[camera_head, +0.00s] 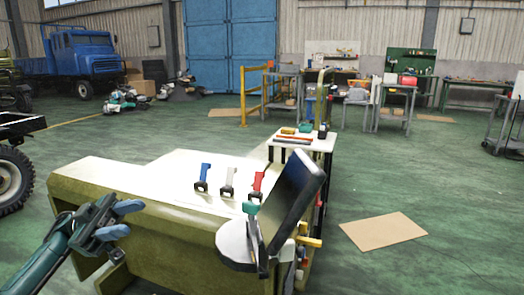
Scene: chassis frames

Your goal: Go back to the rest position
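My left gripper (121,218) comes in from the lower left on a dark teal arm. Its two blue fingertips are apart, with nothing seen between them. It is in front of the near left side of an olive-green chassis frame (75,185) with a pale top. I cannot tell whether it touches the frame. My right gripper is not in view.
Blue (203,176), grey (228,181) and red (257,184) handled tools stand on the pale top. A dark panel (296,188) and grey disc are at its right end. A small white tool table (318,143) stands behind. Green floor on the right is mostly clear around a cardboard sheet (383,231).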

